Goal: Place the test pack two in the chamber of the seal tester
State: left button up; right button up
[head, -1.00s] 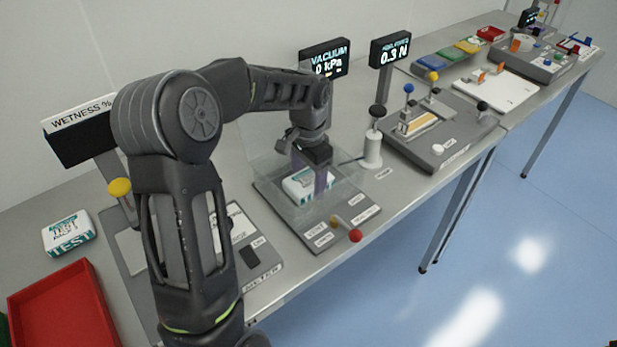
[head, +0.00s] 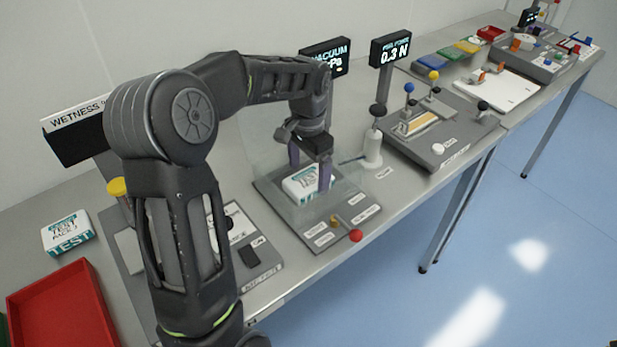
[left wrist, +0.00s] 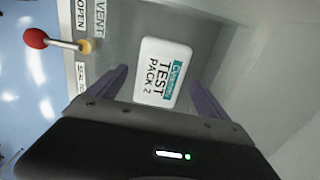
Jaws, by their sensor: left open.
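Test pack two (head: 303,184), a white pack with teal print, lies flat in the chamber of the seal tester (head: 268,186). The left wrist view shows its label "TEST PACK 2" (left wrist: 163,72) facing up. My left gripper (head: 311,176) is just above the pack, with its purple fingers spread apart. In the left wrist view the fingers (left wrist: 160,95) stand on either side of the pack's near end, with gaps between. The chamber's clear lid (head: 262,148) appears raised behind. My right gripper is not in view.
The lever with a red knob (head: 355,236) stands at the tester's front. Another test pack (head: 66,232) and a red tray (head: 62,305) are at the left. A white post with a black knob (head: 373,150) stands right of the chamber. The vacuum display (head: 325,57) is behind.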

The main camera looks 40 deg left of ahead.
aim_at(309, 179)
pick_arm(q)
notch_tip(309, 179, up, 10)
jog(key=shift+f, duration=0.2)
